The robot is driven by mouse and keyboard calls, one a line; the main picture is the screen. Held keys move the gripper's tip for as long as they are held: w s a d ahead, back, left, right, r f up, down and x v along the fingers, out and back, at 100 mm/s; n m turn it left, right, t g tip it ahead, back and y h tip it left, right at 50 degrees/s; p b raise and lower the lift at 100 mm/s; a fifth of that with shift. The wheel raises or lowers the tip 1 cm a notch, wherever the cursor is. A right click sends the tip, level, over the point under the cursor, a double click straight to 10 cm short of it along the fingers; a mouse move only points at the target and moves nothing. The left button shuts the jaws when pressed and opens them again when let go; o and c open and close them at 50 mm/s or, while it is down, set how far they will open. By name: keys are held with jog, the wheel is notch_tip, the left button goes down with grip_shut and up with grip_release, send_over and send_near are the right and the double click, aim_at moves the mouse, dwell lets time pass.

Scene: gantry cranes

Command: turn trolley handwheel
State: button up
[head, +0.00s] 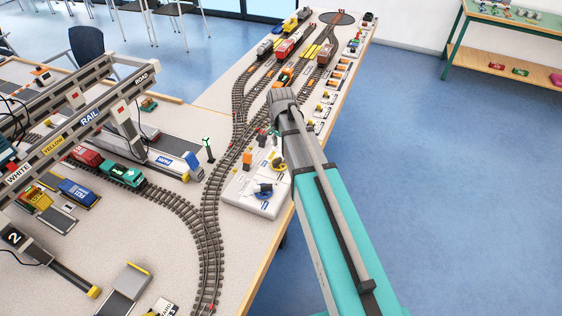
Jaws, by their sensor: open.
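A pale control box (238,191) sits at the table's right edge, beside the track. On it are a dark and blue round control (263,190), a yellow round control (279,164) and an orange block (247,158). I cannot tell which control is the trolley handwheel, as any markings are too small to read. My teal and grey arm reaches up from the bottom right and passes just right of the box, covering part of its right side.
Gantry crane beams (90,118) marked WHITE, YELLOW, RAIL and ROAD stand at left. Curved track (208,215) runs left of the box. A green-lit signal post (208,148) stands near the box's far left. Open blue floor (450,200) lies right of the table.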

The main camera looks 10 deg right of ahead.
aim_at(281, 157)
jog(key=shift+f+b, duration=2.9)
jog(key=shift+f, duration=0.3)
grip_shut()
